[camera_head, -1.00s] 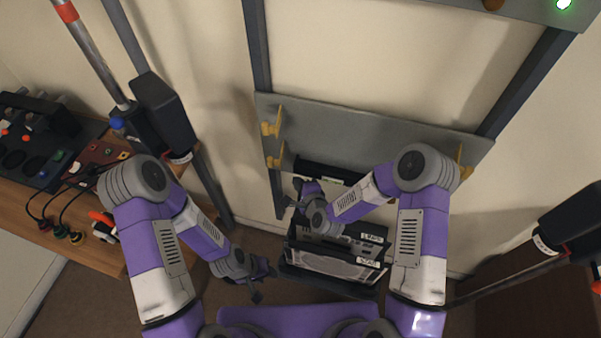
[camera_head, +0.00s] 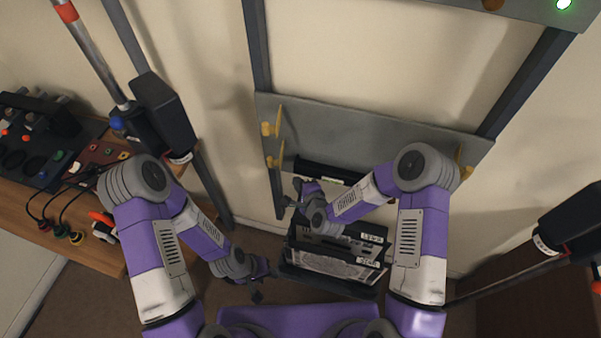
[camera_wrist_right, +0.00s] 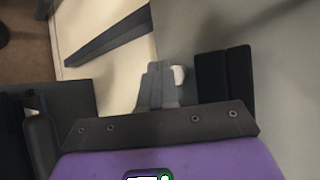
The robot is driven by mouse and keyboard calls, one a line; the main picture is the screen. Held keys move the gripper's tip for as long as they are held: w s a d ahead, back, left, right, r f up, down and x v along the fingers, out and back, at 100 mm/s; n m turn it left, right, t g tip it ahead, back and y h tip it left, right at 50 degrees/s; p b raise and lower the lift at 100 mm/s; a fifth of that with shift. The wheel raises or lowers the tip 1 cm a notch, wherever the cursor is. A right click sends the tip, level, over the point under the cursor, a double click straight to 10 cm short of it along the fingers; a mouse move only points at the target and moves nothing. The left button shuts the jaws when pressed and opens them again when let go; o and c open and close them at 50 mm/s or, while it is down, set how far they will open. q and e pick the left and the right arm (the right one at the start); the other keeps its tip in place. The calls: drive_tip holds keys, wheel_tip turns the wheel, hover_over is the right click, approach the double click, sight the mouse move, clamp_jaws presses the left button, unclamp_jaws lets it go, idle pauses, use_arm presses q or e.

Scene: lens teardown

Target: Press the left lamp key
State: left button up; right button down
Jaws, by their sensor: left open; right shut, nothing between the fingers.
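My right gripper (camera_head: 291,202) is shut and empty, in front of the wall beside the dark upright post. In the right wrist view its fingers (camera_wrist_right: 161,84) are together, and a small white round knob (camera_wrist_right: 180,75) shows just beside their tips. I cannot tell whether they touch it, or whether it is the left lamp key. My left gripper (camera_head: 261,295) is open and empty, low over the floor. No lamp key can be made out for sure in the head view; my right arm covers part of that area.
A dark rack with a light patterned panel (camera_head: 330,265) and small white labels stands below my right arm. A grey board (camera_head: 375,133) with yellow hooks crosses the posts. A wooden bench (camera_head: 75,225) with cables is at left. Black boxes on poles (camera_head: 165,113) flank me.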

drive_tip(key=shift+w, duration=0.1)
idle(0.4)
drive_tip(key=shift+w+d+b, duration=0.1)
drive_tip(key=shift+w+b, duration=0.2)
drive_tip(key=shift+w, duration=0.05)
